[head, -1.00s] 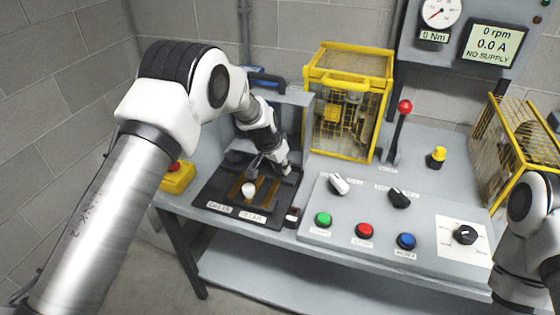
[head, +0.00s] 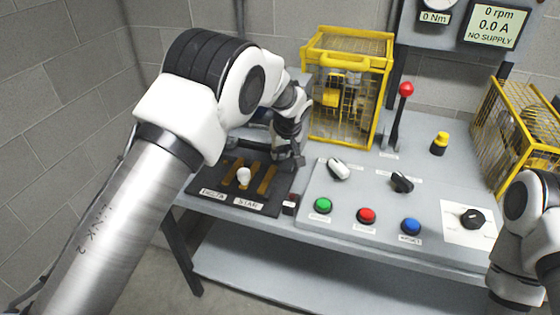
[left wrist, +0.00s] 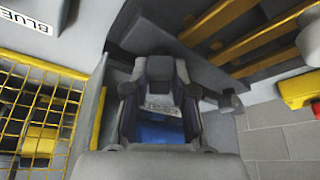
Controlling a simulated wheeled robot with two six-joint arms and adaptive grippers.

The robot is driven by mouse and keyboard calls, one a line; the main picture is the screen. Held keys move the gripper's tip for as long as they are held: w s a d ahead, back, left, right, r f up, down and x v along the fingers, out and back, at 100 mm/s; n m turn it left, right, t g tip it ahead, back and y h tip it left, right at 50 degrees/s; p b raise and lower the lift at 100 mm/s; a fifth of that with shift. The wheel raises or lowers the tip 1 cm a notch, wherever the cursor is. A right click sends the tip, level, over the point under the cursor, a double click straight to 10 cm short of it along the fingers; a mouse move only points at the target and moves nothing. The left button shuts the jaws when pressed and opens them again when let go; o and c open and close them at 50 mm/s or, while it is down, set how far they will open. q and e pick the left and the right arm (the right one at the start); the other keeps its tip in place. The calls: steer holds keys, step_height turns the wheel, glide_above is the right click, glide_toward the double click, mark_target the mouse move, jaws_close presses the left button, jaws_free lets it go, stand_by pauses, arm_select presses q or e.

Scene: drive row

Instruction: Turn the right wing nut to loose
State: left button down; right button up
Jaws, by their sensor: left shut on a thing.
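My left gripper (head: 288,158) is low over the bench, at the back right corner of the black link board (head: 212,199). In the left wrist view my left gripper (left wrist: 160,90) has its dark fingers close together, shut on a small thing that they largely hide. I cannot make out the right wing nut clearly in either view. A pale label and a blue patch (left wrist: 158,132) show between and below the fingers. The board carries brass strips (head: 266,180), a white knob (head: 243,175) and DELTA and STAR labels. My right gripper is out of view.
A yellow mesh guard (head: 347,88) stands just right of my left gripper. A sloped panel with a green button (head: 323,205), red button (head: 367,215) and blue button (head: 410,226) is in front. A red-topped lever (head: 398,115) stands behind. My right arm is at the right edge.

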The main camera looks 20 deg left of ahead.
mark_target(283, 150)
arm_select(q)
steer(key=n, duration=0.1)
steer(key=n+g+y+b, duration=0.1)
steer(key=n, duration=0.1)
steer(key=shift+w+d+f+n, duration=0.1)
steer(key=shift+d+f+n, duration=0.1)
steer(key=shift+n, duration=0.1)
steer(key=shift+w+n+g, duration=0.1)
steer(key=shift+n+g, duration=0.4)
steer(key=shift+n, duration=0.7)
steer(key=c, duration=1)
jaws_free()
steer(key=shift+o, duration=0.2)
steer(key=shift+r, duration=0.1)
step_height(283, 150, up, 10)
steer(key=shift+f, duration=0.1)
